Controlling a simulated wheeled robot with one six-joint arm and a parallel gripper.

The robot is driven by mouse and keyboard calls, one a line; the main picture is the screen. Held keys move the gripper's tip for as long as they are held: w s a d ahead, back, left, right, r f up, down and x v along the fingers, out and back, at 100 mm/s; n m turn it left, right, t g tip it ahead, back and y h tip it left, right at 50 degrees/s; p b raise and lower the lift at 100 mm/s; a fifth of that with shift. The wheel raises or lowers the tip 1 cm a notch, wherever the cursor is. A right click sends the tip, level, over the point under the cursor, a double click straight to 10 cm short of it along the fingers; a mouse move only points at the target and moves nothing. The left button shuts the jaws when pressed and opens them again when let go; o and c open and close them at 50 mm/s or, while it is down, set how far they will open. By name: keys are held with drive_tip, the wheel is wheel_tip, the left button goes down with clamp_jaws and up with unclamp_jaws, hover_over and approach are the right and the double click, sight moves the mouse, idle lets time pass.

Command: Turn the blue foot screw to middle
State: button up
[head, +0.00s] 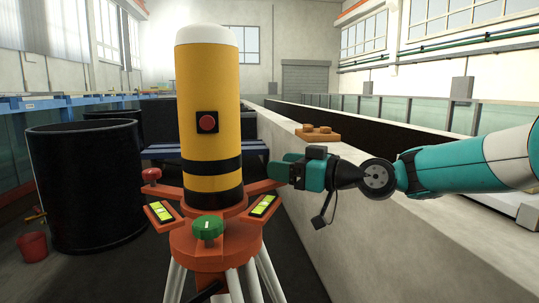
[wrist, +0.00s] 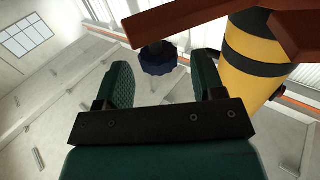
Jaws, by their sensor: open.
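The blue foot screw (wrist: 158,60) is a dark blue ribbed knob below the end of an orange arm (wrist: 195,18) in the wrist view. In the head view it is hidden behind my gripper. My gripper (head: 283,170) is at the outer end of the right orange arm. It is open; in the wrist view its two green fingers (wrist: 163,72) lie left and right of the blue screw, near their tips, with a visible gap on each side. No index mark on the screw can be made out.
A yellow cylinder (head: 208,110) with black bands stands on the orange base (head: 215,245). A green knob (head: 208,228), a red knob (head: 151,175) and two level vials (head: 160,212) sit around it. A concrete wall (head: 400,215) runs close on the right. A black tub (head: 85,190) stands left.

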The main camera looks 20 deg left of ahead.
drive_tip(key=shift+p+x, duration=0.45)
drive_tip(key=shift+x, duration=1.45)
drive_tip(key=c, duration=0.9)
drive_tip(key=shift+n+g, duration=0.6)
drive_tip(key=shift+g, duration=0.3)
drive_tip(key=shift+c, duration=0.2)
drive_tip(key=shift+r+n+g+p, duration=0.2)
drive_tip(key=shift+n+g+p, duration=0.4)
drive_tip(key=shift+g, duration=0.5)
drive_tip(key=shift+s+r+n+g+p, duration=0.1)
drive_tip(key=shift+r+n+g+p, duration=0.1)
drive_tip(key=shift+n+g+p, duration=0.6)
drive_tip(key=shift+g+p, duration=0.6)
drive_tip(key=shift+p, duration=0.5)
drive_tip(key=shift+s+f+n+g, duration=0.15)
drive_tip(key=shift+f+n+g, duration=0.15)
drive_tip(key=shift+n, duration=0.1)
